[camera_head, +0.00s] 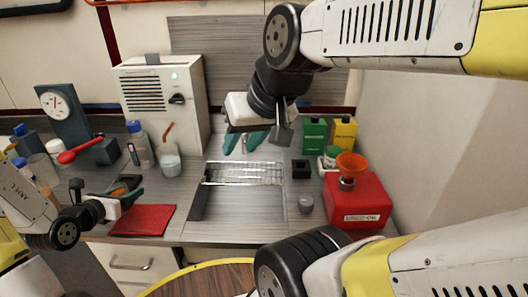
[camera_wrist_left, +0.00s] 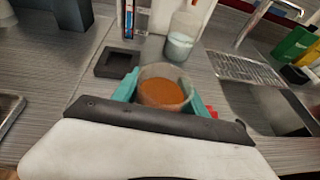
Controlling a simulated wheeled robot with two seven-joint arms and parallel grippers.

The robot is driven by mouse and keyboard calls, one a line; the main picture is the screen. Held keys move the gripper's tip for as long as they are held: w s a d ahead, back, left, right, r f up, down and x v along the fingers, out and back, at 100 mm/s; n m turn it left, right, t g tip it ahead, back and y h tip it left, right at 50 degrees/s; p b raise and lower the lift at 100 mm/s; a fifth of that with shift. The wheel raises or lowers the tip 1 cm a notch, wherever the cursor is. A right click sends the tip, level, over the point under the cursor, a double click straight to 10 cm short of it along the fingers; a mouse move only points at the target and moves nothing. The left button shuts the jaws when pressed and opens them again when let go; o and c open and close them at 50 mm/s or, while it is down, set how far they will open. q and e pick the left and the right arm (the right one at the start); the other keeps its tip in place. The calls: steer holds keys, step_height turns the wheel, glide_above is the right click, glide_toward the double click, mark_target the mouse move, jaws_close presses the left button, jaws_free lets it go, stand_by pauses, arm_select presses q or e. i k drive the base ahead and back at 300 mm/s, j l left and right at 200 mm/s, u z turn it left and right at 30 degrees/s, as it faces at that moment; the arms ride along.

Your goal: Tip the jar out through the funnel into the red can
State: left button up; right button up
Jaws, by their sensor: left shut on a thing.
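The jar (camera_wrist_left: 162,92) is clear and holds an orange-brown material in the left wrist view. My left gripper (camera_head: 132,196) is shut on it, with a teal finger on each side. In the head view I cannot make out the jar clearly. The orange funnel (camera_head: 351,162) stands upright at the mouth of the red can (camera_head: 357,207), on the right of the counter. My left gripper is far to the left of both. My right gripper (camera_head: 246,143) hangs above the back of the sink, its teal fingers apart and nothing seen between them.
The sink (camera_head: 238,202) with a wire rack lies between my left gripper and the can. Green (camera_head: 314,136) and yellow (camera_head: 343,133) bottles stand behind. A red mat (camera_head: 143,220) and a beaker (camera_head: 170,163) are on the left.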

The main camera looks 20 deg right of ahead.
mark_target(351, 165)
steer(key=k+j, duration=0.1)
steer(key=j, duration=0.3)
steer(key=k+j+z, duration=0.1)
steer(key=j, duration=0.3)
steer(key=k+j, duration=0.15)
steer(key=j, duration=0.25)
steer(key=k+j+z, duration=0.1)
steer(key=j, duration=0.25)
steer(key=z, duration=1.75)
steer(key=k+l, duration=0.05)
